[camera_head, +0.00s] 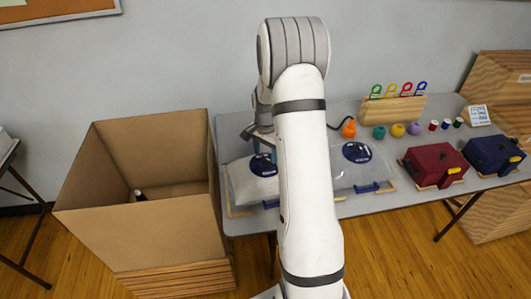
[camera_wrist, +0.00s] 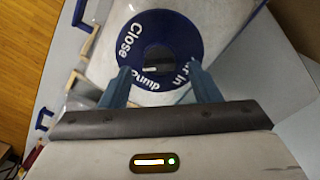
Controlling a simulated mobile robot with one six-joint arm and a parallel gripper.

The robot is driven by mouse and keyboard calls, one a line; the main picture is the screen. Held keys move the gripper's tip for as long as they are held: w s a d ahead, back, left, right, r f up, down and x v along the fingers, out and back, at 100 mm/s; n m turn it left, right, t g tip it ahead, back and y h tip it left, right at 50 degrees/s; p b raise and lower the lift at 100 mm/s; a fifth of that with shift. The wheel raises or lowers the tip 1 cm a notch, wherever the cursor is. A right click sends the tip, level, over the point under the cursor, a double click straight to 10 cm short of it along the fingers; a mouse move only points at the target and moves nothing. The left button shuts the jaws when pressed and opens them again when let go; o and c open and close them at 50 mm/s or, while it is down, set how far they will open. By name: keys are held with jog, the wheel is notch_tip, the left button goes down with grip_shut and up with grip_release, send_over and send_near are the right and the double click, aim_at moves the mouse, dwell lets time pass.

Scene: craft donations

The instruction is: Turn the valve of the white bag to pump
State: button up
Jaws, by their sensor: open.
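The white bag (camera_head: 250,187) lies on the grey table, left of my arm, which hides part of it. Its round blue valve plate (camera_head: 263,164) also shows in the wrist view (camera_wrist: 183,32), with the words "Close", "Pump" and a partly hidden "Air In". A dark round valve knob (camera_wrist: 158,57) sits in the plate's middle. A short white mark is on its lower side, towards "Pump"; its exact setting is hard to tell. My gripper (camera_wrist: 158,68) is open, its two blue-grey fingers either side of the knob in this view. Contact cannot be told.
A clear bag (camera_head: 350,178) with a similar blue plate lies right of my arm. A tall open cardboard box (camera_head: 165,232) stands left of the table. An orange pump (camera_head: 349,128), yarn balls, spools, and red (camera_head: 433,163) and blue (camera_head: 492,154) cases stand farther right.

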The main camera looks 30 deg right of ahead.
jog(key=shift+f, duration=0.7)
jog(key=c, duration=1)
jog(key=shift+n+b, duration=0.3)
jog(key=n+b, duration=0.2)
jog(key=n, duration=0.1)
jog(key=shift+f+n, duration=0.15)
jog(key=shift+n, duration=0.25)
jog(key=n+b, duration=0.2)
jog(key=n, duration=0.3)
jog(key=shift+n+b, duration=0.4)
jog(key=shift+n, duration=0.3)
